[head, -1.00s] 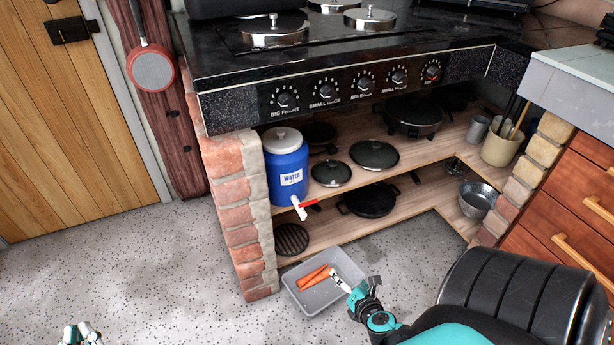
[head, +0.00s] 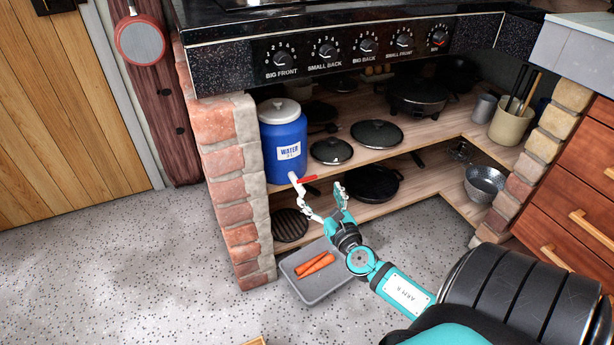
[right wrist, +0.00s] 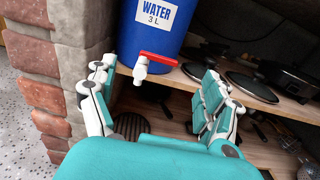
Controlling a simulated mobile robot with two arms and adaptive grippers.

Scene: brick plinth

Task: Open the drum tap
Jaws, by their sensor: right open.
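A blue water drum (head: 284,140) with a white lid stands at the left end of the upper shelf, beside the brick pillar. Its white tap (head: 295,182) sticks out over the shelf edge, with a red lever (head: 304,179) pointing to the right. The right wrist view shows the red lever (right wrist: 158,58) lying crosswise on the white tap (right wrist: 140,70). My right gripper (head: 327,203) is open and empty, just below and in front of the tap. In the right wrist view its fingers (right wrist: 155,90) are spread to either side of the tap, apart from it. My left gripper is not in view.
A grey tray (head: 318,288) with orange carrots sits on the floor below the tap. The brick pillar (head: 232,190) stands close on the left. Pans and lids (head: 376,134) fill the shelves to the right. A round grate (head: 290,225) lies on the lower shelf.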

